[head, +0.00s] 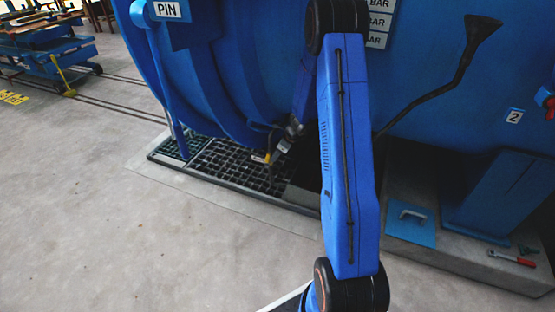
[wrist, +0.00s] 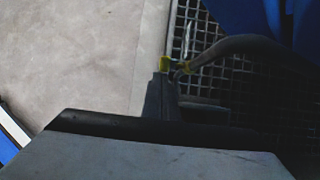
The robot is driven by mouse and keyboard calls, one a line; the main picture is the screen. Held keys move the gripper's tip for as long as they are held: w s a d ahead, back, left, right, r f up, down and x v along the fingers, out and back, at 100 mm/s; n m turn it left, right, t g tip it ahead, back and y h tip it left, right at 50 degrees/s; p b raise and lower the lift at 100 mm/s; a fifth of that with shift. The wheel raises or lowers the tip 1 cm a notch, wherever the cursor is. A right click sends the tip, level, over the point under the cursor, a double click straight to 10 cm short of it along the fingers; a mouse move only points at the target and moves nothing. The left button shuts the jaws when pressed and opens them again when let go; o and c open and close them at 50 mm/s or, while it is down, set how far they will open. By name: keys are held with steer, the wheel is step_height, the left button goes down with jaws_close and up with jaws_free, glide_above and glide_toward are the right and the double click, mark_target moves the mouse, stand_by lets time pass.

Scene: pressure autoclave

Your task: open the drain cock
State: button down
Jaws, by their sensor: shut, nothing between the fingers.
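The drain cock appears low under the blue vessel, over the floor grating. In the wrist view a dark curved pipe (wrist: 225,45) comes in from the right and ends near a small yellow part (wrist: 168,63), which looks like the cock's handle. A small yellow spot (head: 258,157) shows there in the head view. My gripper (head: 270,156) is low beside it, partly dark against the grating. In the wrist view my gripper (wrist: 160,80) is shut and empty, its tips right by the yellow part. I cannot tell whether they touch it. The cock's body is mostly hidden.
The floor grating (head: 230,167) lies below, with bare concrete to its left. The blue vessel (head: 240,60) rises close above my gripper. A black funnel-topped lever (head: 466,65) stands at right. A blue plate with a handle (head: 410,228) and a red-handled tool (head: 512,258) lie on the plinth.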

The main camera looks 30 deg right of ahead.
mark_target(269, 154)
steer(key=shift+w+a+r, duration=0.35)
steer(key=shift+w+a, duration=0.05)
steer(key=shift+w, duration=0.15)
steer(key=shift+w+a+r, duration=0.3)
steer(key=shift+w+a, duration=0.1)
steer(key=shift+w, duration=0.15)
